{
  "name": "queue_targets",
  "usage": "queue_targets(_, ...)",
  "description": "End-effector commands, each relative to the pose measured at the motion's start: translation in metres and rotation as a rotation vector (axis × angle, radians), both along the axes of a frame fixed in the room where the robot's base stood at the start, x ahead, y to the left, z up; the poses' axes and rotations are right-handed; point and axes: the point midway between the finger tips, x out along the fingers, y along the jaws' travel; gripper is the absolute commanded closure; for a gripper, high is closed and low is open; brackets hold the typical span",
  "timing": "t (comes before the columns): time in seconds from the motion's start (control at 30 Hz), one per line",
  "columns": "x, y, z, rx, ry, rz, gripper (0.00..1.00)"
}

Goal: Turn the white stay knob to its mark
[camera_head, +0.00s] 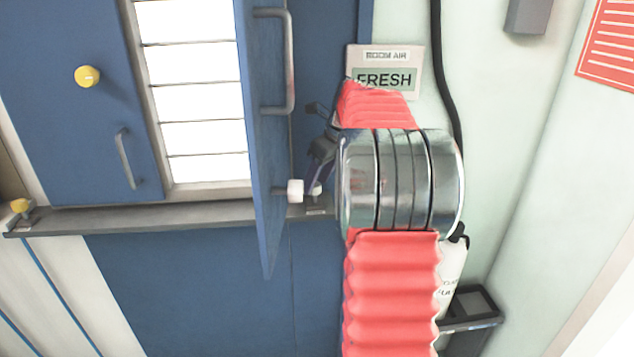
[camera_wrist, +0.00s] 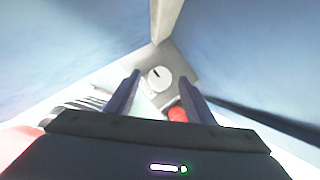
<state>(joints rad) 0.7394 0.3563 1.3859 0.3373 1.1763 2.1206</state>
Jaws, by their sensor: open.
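The white stay knob (camera_wrist: 159,77) shows in the wrist view as a round cap with a short dark line on its face. It sits on a light grey plate, with a red spot (camera_wrist: 178,114) beside it. My gripper (camera_wrist: 158,78) is open, its two dark fingers either side of the knob in this view; I cannot tell whether they touch it. In the head view a white knob (camera_head: 315,189) shows low by my gripper (camera_head: 318,165), partly hidden by it. Another white knob (camera_head: 295,190) stands at the blue door's edge. No mark is clearly readable.
The open blue door (camera_head: 262,140) with its grey handle (camera_head: 290,60) stands close left of my gripper. A grey ledge (camera_head: 150,216) runs below the window. A "FRESH" sign (camera_head: 385,80) and a black cable (camera_head: 445,80) are on the wall to the right.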

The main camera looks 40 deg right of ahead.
Motion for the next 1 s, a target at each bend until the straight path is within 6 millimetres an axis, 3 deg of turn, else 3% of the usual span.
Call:
queue_targets(0.17, 0.0039, 0.0006, -0.0106, 0.000, 0.000, -0.001, 0.51)
queue_targets(0.43, 0.0040, 0.0004, -0.0113, -0.001, 0.000, -0.001, 0.51)
queue_targets(1.0, 0.0037, -0.0001, -0.0109, 0.000, 0.000, -0.002, 0.90)
